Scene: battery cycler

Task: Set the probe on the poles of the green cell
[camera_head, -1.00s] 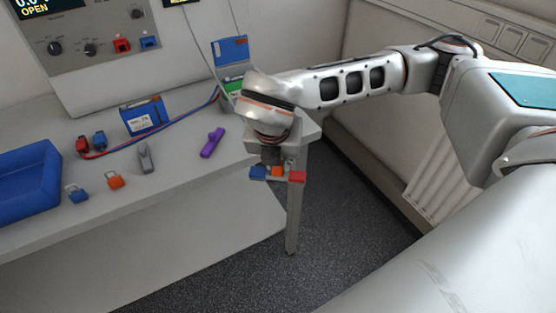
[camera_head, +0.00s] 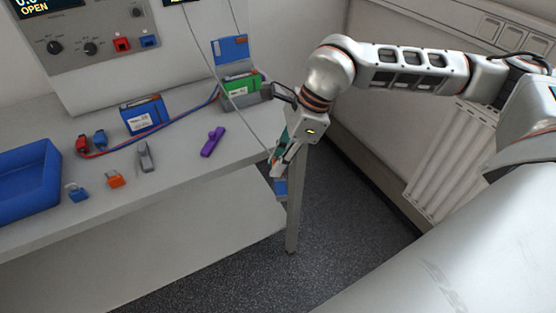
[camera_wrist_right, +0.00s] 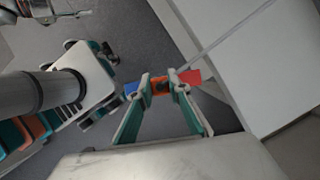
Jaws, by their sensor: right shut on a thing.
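The green cell (camera_head: 240,84) stands at the back right of the table, in front of an upright blue panel (camera_head: 230,50). My right gripper (camera_head: 279,168) is off the table's right front corner, in front of the cell and lower than it. In the right wrist view its fingers (camera_wrist_right: 161,85) are shut on the probe's orange middle (camera_wrist_right: 159,88). The probe's blue end (camera_wrist_right: 131,89) and red end (camera_wrist_right: 191,77) stick out on either side. In the head view only the blue end (camera_head: 280,187) shows clearly. My left gripper does not show.
A blue cell (camera_head: 144,114), a purple piece (camera_head: 212,142), a grey clip (camera_head: 146,157), an orange padlock (camera_head: 115,179), a blue padlock (camera_head: 77,192) and a blue bin (camera_head: 28,172) are on the table (camera_head: 185,184). Thin cables hang by the green cell and the gripper.

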